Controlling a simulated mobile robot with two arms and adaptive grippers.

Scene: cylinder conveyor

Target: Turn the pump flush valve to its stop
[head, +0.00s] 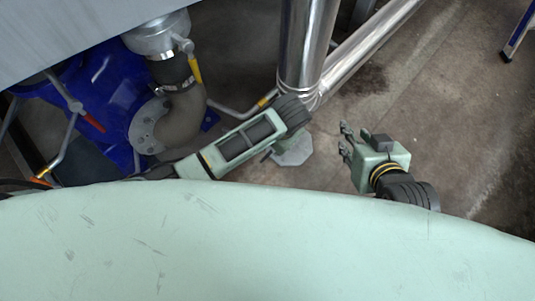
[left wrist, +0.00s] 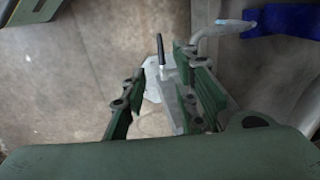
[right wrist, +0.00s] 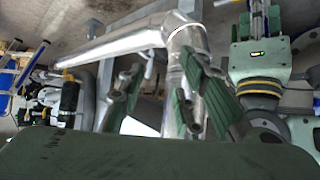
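In the head view a blue pump (head: 105,80) carries several valve levers: one with a red grip (head: 92,122), one with a yellow grip (head: 195,70), and a bent lever with a yellow end (head: 267,98). I cannot tell which is the flush valve. In the right wrist view my right gripper (right wrist: 160,75) is open and empty.
A thick metal pipe (head: 305,45) and a slanting pipe (head: 370,45) stand close to the arms. A pale foot plate (head: 293,152) lies on the floor. Bare floor (head: 460,120) is free at the right. A blue leg (head: 517,30) stands far right.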

